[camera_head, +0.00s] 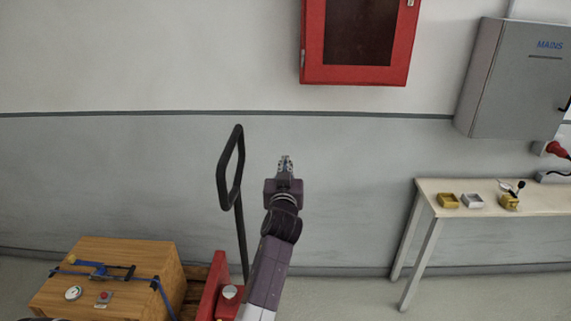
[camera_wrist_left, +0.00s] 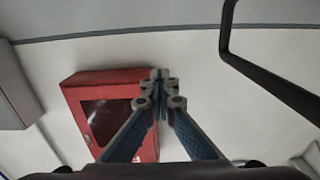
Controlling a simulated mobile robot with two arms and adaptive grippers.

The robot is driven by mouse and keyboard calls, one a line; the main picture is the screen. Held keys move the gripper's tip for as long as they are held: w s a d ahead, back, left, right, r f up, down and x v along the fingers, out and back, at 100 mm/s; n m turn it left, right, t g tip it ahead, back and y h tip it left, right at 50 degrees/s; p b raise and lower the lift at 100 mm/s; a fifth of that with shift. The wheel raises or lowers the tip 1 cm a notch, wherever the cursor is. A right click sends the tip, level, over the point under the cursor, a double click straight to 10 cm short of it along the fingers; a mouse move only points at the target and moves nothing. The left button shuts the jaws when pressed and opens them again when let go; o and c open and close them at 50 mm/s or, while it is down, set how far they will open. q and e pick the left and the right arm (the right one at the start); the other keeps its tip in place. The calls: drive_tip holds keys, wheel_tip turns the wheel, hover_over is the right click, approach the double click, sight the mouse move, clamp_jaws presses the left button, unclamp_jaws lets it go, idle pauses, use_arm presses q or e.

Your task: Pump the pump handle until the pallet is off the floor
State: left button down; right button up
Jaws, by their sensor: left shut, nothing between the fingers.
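The pump handle (camera_head: 231,168) is a black loop on a thin shaft, standing nearly upright above a red pallet truck (camera_head: 212,288). Part of the loop also shows at the upper right of the left wrist view (camera_wrist_left: 272,75). My left gripper (camera_head: 286,160) is shut and empty, to the right of the loop and apart from it. Its closed fingers show in the left wrist view (camera_wrist_left: 161,78). A wooden pallet (camera_head: 194,283) shows only as a small part beside the truck; whether it touches the floor is hidden. My right gripper is not in view.
A wooden crate (camera_head: 150,258) with a blue strap, a gauge and a red button is at the lower left. A red wall cabinet (camera_head: 355,76) and a grey MAINS box (camera_head: 500,80) hang on the wall. A table (camera_head: 480,188) with small items stands at the right.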

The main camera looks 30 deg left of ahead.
use_arm(q)
drive_tip(key=c, duration=2.7)
unclamp_jaws()
drive_tip(key=o, duration=1)
drive_tip(key=shift+c, duration=0.2)
drive_tip(key=v, duration=0.7)
drive_tip(key=shift+s, duration=0.25)
drive_tip(key=shift+d, duration=0.1)
